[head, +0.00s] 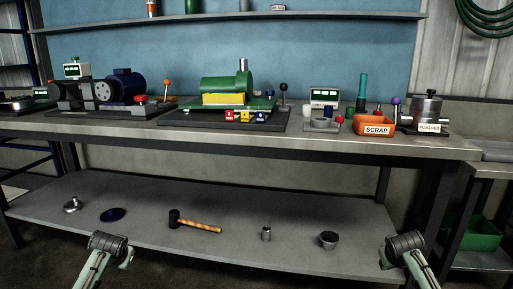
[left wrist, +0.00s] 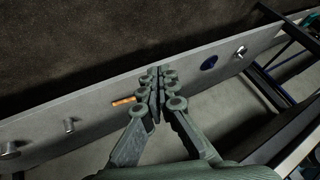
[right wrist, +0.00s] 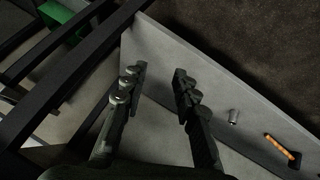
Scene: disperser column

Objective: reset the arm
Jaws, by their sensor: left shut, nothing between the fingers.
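My left gripper (left wrist: 158,75) is shut and empty in the left wrist view, its fingers pressed together above the lower shelf. It hides part of the hammer there, leaving the handle end (left wrist: 123,101) visible. My right gripper (right wrist: 159,74) is open and empty in the right wrist view, also above the lower shelf. In the head view my left arm (head: 108,246) and right arm (head: 405,248) stand low at either side, in front of the bench. Neither gripper touches anything that I can see.
The workbench (head: 330,143) carries a green machine (head: 225,91), a blue motor (head: 122,86) and an orange SCRAP bin (head: 374,124). The lower shelf (head: 150,190) holds a mallet (head: 195,222), a blue disc (head: 113,215) and small metal parts. A green crate (head: 484,233) stands at right.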

